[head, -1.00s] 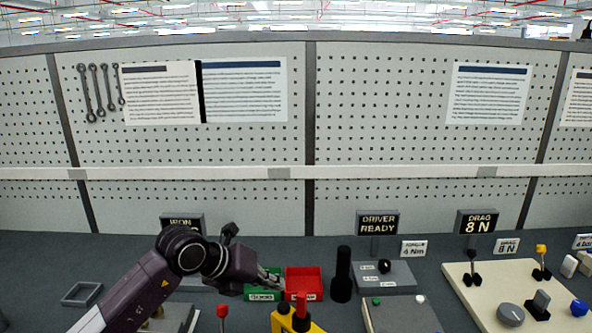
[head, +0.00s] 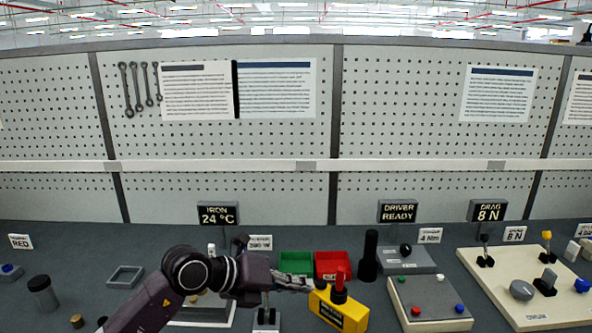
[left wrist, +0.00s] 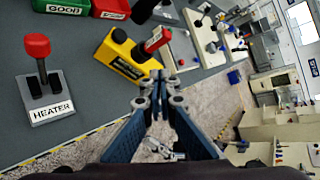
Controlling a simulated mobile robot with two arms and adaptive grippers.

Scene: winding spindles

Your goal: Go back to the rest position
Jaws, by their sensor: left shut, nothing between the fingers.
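My left gripper (head: 311,283) reaches in from the left over the bench in the head view. Its fingers are closed together with nothing between them. In the left wrist view the closed fingertips (left wrist: 154,84) hang past the bench's front edge, near the yellow block. The yellow block with a red top (head: 340,303) is just right of the gripper in the head view; whether they touch cannot be told. My right gripper is not in view.
Green (head: 297,262) and red (head: 332,265) bins stand behind the gripper. A HEATER stand with a red knob (left wrist: 40,80) is near the front edge. A black cylinder (head: 368,256), a button panel (head: 430,304) and a cream board (head: 500,278) lie to the right.

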